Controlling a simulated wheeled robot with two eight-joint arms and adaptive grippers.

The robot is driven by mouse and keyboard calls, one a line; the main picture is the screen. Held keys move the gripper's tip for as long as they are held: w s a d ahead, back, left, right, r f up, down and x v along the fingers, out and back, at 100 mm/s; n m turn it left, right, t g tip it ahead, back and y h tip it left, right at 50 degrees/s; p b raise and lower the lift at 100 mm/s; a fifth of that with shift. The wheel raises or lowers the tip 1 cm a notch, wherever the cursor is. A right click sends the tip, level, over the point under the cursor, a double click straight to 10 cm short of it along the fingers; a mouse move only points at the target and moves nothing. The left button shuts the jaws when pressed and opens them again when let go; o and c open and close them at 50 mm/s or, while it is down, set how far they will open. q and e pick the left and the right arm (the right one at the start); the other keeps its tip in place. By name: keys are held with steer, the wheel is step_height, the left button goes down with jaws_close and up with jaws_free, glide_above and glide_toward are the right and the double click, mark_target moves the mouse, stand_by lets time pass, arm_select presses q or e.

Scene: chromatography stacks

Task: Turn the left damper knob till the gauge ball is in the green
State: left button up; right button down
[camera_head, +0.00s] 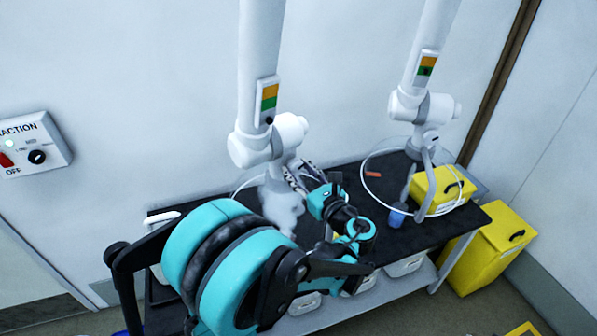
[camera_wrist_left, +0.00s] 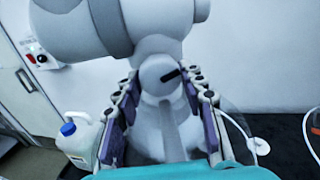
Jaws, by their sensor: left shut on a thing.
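The left gauge (camera_head: 268,96) sits on the left white duct, orange above and green below. Its dark ball (camera_head: 269,121) appears at the bottom end, below the green. The left damper knob (camera_wrist_left: 157,72), round and pale grey with a black pointer, is on the joint below the duct. It lies between the fingers of my left gripper (camera_wrist_left: 162,84), which is shut on it. In the head view my left gripper (camera_head: 297,178) reaches up to this joint from below, and the knob is hidden there. My right gripper is not in view.
A second duct with its own gauge (camera_head: 426,64) stands right. The black bench (camera_head: 400,236) holds a yellow box (camera_head: 431,190) and blue-capped item (camera_head: 397,217). A yellow bin (camera_head: 488,250) stands beside it. A wall switch panel (camera_head: 34,144) is at left.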

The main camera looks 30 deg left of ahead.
arm_select(q)
steer(key=shift+f+n+b, duration=0.15)
steer(key=shift+n+b, duration=0.4)
steer(key=shift+n, duration=1.55)
steer(key=o, duration=1.2)
steer(key=shift+c, duration=0.2)
steer(key=v, duration=1.2)
steer(key=shift+w+f, duration=0.1)
